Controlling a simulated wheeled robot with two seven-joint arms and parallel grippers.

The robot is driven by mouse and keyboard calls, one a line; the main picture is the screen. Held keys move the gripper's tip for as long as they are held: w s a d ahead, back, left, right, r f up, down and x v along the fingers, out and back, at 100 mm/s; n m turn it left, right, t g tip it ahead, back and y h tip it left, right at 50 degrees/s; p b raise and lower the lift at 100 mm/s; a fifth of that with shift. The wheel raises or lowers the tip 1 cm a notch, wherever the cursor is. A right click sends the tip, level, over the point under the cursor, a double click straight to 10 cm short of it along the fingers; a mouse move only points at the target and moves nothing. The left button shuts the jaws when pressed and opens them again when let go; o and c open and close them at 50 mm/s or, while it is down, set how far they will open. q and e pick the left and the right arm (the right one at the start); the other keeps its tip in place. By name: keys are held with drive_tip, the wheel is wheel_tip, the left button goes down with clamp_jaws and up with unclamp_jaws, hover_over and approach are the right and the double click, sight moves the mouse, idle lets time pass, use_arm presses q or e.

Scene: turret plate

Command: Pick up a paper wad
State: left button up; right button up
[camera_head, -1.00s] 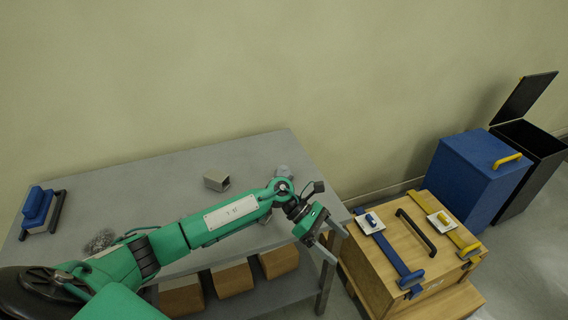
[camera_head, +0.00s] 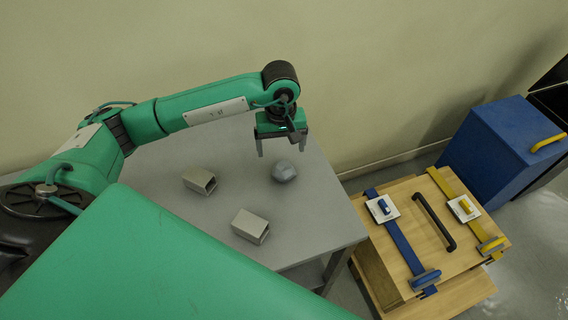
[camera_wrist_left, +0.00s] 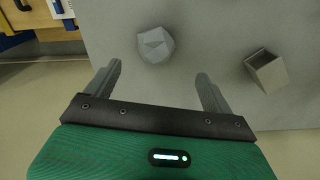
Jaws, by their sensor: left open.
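One paper wad (camera_head: 284,171), a grey crumpled ball, lies on the grey table near its right end. It also shows in the left wrist view (camera_wrist_left: 155,45), ahead of the fingers and between their lines. My left gripper (camera_head: 283,150) is open and empty, above the table just behind the wad and pointing down. In the left wrist view the two fingers (camera_wrist_left: 160,82) are spread wide with nothing between them. The fingers do not touch the wad. My right gripper is not in view.
Two hollow grey box-shaped pieces (camera_head: 200,180) (camera_head: 250,226) lie on the table left of and in front of the wad. A wooden chest (camera_head: 425,235) with blue and yellow straps stands right of the table. A blue bin (camera_head: 505,150) stands beyond it.

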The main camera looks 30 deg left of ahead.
sight(284, 164)
use_arm(q)
wheel_tip(284, 164, down, 5)
drive_tip(key=shift+r+p, duration=0.2)
drive_tip(key=shift+p, duration=0.15)
drive_tip(key=shift+f, duration=0.55)
drive_tip(key=f, duration=0.1)
drive_tip(key=f+p, duration=0.1)
drive_tip(key=f, duration=0.1)
drive_tip(key=f+p, duration=0.1)
drive_tip(key=shift+w+d+f, duration=0.15)
drive_tip(key=shift+w+d, duration=0.1)
drive_tip(key=shift+f, duration=0.3)
drive_tip(key=shift+c, duration=0.5)
drive_tip(key=c, duration=0.9)
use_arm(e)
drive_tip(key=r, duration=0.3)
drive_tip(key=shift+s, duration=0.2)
